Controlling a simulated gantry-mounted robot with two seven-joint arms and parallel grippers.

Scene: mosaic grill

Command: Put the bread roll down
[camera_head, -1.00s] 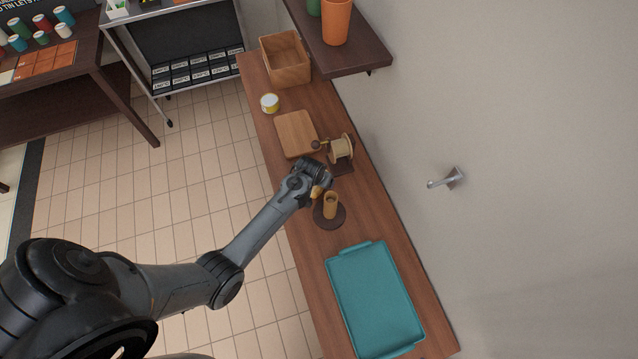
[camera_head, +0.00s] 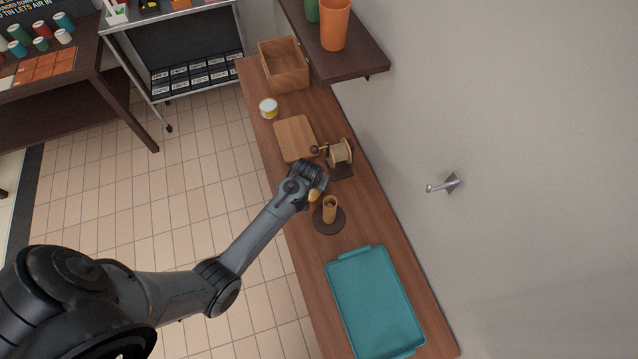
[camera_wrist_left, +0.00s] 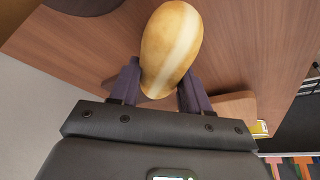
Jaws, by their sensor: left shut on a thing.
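The bread roll (camera_wrist_left: 171,42) is oval and golden with a pale stripe along its top. My left gripper (camera_wrist_left: 158,88) is shut on it, one finger on each side, over the wooden counter. In the head view the left gripper (camera_head: 316,190) is over the counter between the cutting board (camera_head: 296,138) and the round dark coaster (camera_head: 326,226). Only a small part of the roll (camera_head: 314,196) shows there beside the fingers. I cannot tell whether the roll touches the counter. My right gripper is not in view.
A grinder-like thing with a crank (camera_head: 340,153) stands behind. A teal tray (camera_head: 375,305) lies at the near end; a wooden box (camera_head: 285,66) and a small tin (camera_head: 268,108) are at the far end.

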